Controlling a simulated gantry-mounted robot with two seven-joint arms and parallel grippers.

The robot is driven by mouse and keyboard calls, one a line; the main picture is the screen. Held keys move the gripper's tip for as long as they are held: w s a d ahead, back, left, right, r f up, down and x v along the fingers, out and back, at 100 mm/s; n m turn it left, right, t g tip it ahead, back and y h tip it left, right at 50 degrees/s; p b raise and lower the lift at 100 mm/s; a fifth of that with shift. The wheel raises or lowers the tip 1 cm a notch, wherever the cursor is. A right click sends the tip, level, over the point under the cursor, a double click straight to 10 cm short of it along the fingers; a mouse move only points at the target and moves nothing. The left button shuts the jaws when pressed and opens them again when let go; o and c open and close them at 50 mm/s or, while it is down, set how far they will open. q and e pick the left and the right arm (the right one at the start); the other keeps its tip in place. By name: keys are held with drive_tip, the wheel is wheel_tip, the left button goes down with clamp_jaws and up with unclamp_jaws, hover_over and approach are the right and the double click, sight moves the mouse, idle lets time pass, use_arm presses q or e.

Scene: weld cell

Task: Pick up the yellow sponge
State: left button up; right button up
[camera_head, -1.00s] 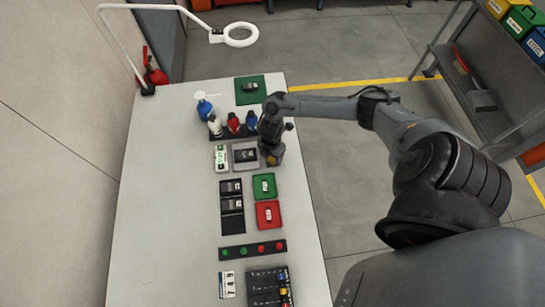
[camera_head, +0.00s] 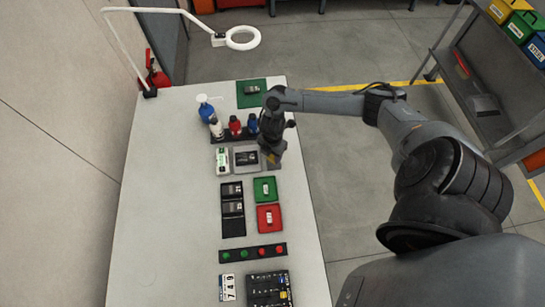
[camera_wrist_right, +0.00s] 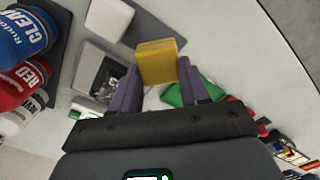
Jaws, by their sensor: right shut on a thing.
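The yellow sponge (camera_wrist_right: 157,62) is between the fingertips of my right gripper (camera_wrist_right: 160,82) in the right wrist view. The gripper is shut on it, with one dark finger on each side. In the head view my right gripper (camera_head: 271,150) is over the right edge of the table, beside the grey tray. Only a small yellow patch of the sponge (camera_head: 272,158) shows there below the gripper. The sponge appears held above the table, though the exact gap is hard to tell. My left gripper is not in view.
A grey tray (camera_head: 235,160) with a dark device lies left of the gripper. Green (camera_head: 274,197) and red (camera_head: 279,226) trays lie nearer. A white block (camera_wrist_right: 110,18) shows in the wrist view. The table's left side is clear.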

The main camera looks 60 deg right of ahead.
drive_tip(key=s+d+r, duration=0.7)
drive_tip(key=d, duration=0.1)
drive_tip(key=shift+s+d, duration=0.3)
drive_tip(key=shift+s, duration=0.1)
drive_tip(key=o, duration=0.4)
drive_tip(key=shift+d, duration=0.1)
drive_tip(key=shift+c, duration=1.1)
